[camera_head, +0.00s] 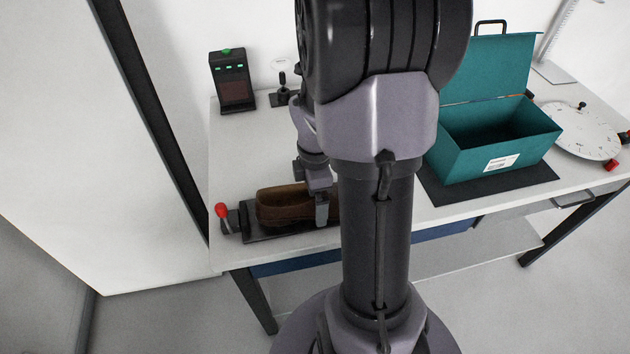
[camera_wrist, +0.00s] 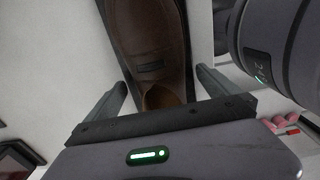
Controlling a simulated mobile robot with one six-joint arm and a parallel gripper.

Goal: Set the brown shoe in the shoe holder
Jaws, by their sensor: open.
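The brown shoe (camera_head: 279,206) lies on the dark shoe holder (camera_head: 262,237) at the left front of the table. A lever with a red knob (camera_head: 221,210) stands at the holder's left end. My gripper (camera_head: 322,207) is at the shoe's right part, with one finger visible in front of its side; my arm hides the shoe's right end. In the wrist view the shoe (camera_wrist: 145,35) runs up between the open fingers of my gripper (camera_wrist: 160,97), one on each side. Gaps show beside the shoe, and I cannot tell whether either finger touches it.
A teal box (camera_head: 492,142) with its lid up stands on a dark mat (camera_head: 440,190) at the right. A white round dial (camera_head: 580,130) is beyond it. A black device (camera_head: 233,82) with green lights and a small stand (camera_head: 281,95) are at the back left.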

